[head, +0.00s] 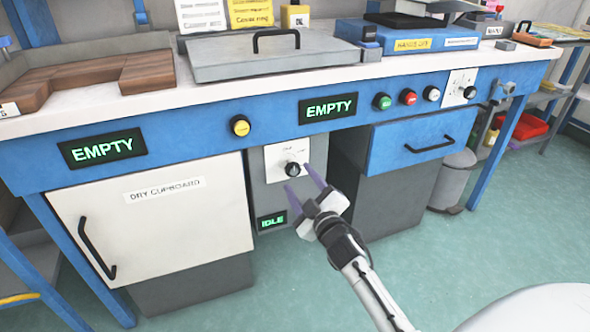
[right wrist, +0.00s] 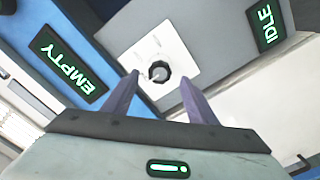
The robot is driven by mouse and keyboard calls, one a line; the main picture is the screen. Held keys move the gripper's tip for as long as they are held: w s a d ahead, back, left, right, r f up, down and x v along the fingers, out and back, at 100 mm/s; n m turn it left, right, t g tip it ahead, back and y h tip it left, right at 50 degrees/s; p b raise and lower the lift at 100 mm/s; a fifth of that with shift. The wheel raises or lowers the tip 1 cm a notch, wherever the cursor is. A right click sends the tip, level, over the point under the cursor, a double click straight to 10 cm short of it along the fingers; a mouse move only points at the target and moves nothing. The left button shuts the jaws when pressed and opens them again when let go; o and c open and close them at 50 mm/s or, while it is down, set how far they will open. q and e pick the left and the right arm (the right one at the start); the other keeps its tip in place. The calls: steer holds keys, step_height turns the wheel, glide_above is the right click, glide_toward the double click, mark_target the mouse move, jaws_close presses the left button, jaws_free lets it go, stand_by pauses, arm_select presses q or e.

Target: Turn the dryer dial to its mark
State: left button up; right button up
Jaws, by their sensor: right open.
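The dryer dial (head: 292,169) is a black knob on a white square plate (head: 273,161), set in a grey panel below the bench top. It also shows in the right wrist view (right wrist: 159,71), where the plate's fine markings are too small to read. My right gripper (head: 298,178) is open, its purple fingers pointing at the dial. In the right wrist view its fingertips (right wrist: 159,78) appear on either side of the knob, with gaps between; contact is not visible. A green IDLE display (head: 272,221) sits below the dial. My left gripper is not in view.
The white dry cupboard (head: 160,225) with a black handle is left of the panel. A blue drawer (head: 420,142) is to the right. Two EMPTY displays (head: 102,148), a yellow button (head: 240,126) and several other controls line the blue front. The floor in front is clear.

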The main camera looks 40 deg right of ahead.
steer(key=v, duration=0.5)
steer(key=shift+p, duration=0.4)
